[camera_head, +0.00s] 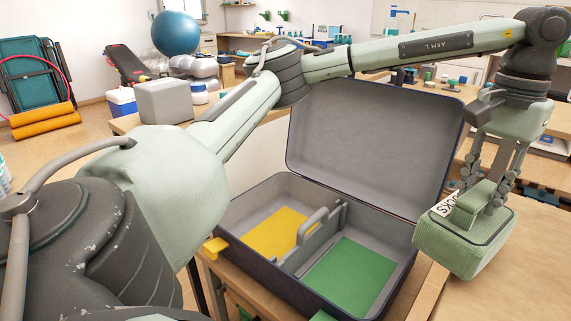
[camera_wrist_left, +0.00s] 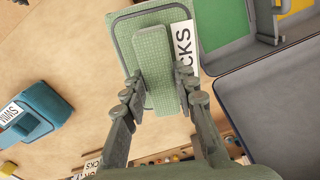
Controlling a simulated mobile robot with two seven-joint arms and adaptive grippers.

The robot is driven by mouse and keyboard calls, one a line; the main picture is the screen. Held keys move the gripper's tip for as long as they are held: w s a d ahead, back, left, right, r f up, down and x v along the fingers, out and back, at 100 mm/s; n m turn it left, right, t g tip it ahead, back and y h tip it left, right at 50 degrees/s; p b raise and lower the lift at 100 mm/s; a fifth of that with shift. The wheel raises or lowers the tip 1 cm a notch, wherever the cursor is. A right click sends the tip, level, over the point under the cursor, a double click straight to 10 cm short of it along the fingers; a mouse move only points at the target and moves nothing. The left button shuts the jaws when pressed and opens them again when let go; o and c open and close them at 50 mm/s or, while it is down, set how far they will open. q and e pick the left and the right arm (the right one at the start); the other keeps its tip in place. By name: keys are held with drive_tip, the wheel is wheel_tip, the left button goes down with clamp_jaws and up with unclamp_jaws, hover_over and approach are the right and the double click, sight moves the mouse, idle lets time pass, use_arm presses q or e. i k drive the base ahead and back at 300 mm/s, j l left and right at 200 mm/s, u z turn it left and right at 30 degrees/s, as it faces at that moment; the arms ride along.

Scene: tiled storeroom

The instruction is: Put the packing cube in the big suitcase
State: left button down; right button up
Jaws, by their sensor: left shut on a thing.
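My left gripper (camera_head: 488,192) is shut on the handle strip of a light green packing cube (camera_head: 465,240) with a white label ending in "CKS". It holds the cube just right of the open suitcase. In the left wrist view the fingers (camera_wrist_left: 157,100) flank the strip on the cube (camera_wrist_left: 152,38). The big suitcase (camera_head: 446,160) is open with its lid up, and a grey divider (camera_head: 310,240) splits it into a yellow-floored left compartment (camera_head: 274,234) and a green-floored right compartment (camera_head: 350,276). My right gripper is not seen.
A blue cube (camera_wrist_left: 40,112) labelled "SWIM" lies on the table in the left wrist view. A grey box (camera_head: 164,101) stands behind the suitcase to the left. The wooden table (camera_head: 500,295) is bare at the front right. The raised lid stands behind the compartments.

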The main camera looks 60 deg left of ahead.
sight(281, 247)
drive_tip(key=k+j, duration=0.15)
drive_tip(key=j, duration=0.15)
drive_tip(key=k+j, duration=0.1)
drive_tip(key=j, duration=0.2)
drive_tip(key=k+j, duration=0.15)
drive_tip(key=j, duration=0.65)
drive_tip(key=i, duration=0.25)
drive_tip(key=u, duration=0.05)
